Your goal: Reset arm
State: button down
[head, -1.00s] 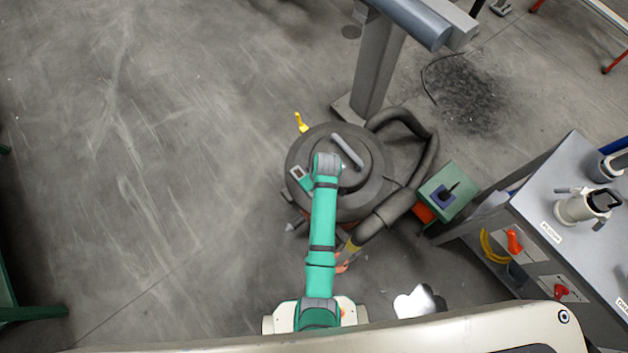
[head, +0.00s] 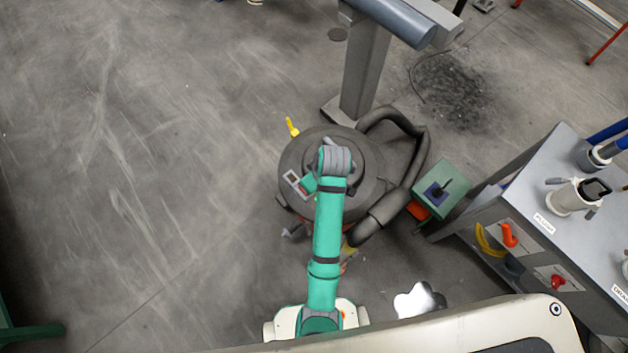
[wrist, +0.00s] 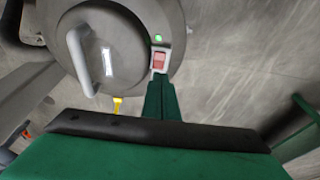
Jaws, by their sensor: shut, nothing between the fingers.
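My arm (head: 326,230) reaches out over a round dark grey vacuum drum (head: 371,168), its outer joint above the lid. My gripper (wrist: 160,82) is shut and empty; its green fingers show close together in the wrist view. Their tips point at a small switch plate (wrist: 158,58) on the drum, with a red rocker and a lit green lamp. I cannot tell whether the tips touch it. In the head view the switch plate (head: 291,177) is beside the gripper, which is mostly covered by my arm.
A thick hose (head: 417,165) curves right of the drum. A green box (head: 452,187) stands between it and a grey bench (head: 540,200) holding cups and tools. A grey post (head: 362,75) rises behind. A yellow piece (head: 292,127) sticks out at the drum's back.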

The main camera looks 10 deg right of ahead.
jog(key=shift+f, duration=0.1)
dwell(0.5)
jog(key=s+a+f+m+t+h, duration=0.1)
jog(key=s+f+m+t, duration=0.15)
jog(key=s, duration=0.25)
jog(key=s+a+f+m+t+h, duration=0.1)
jog(key=s+a+m+t, duration=0.15)
jog(key=s, duration=0.35)
jog(key=s+a+r+t, duration=0.1)
jog(key=s+r+t, duration=0.3)
jog(key=s+r, duration=0.3)
jog(key=s+a+r+m+t, duration=0.1)
jog(key=s+r+t, duration=0.2)
jog(key=s+r, duration=0.4)
notch_tip(320, 180, up, 7)
jog(key=shift+s+a+r+m+t, duration=0.15)
jog(key=shift+s+a+m+t, duration=0.15)
jog(key=shift+s+a+t, duration=0.1)
jog(key=shift+a+y, duration=0.1)
jog(key=shift+y, duration=0.2)
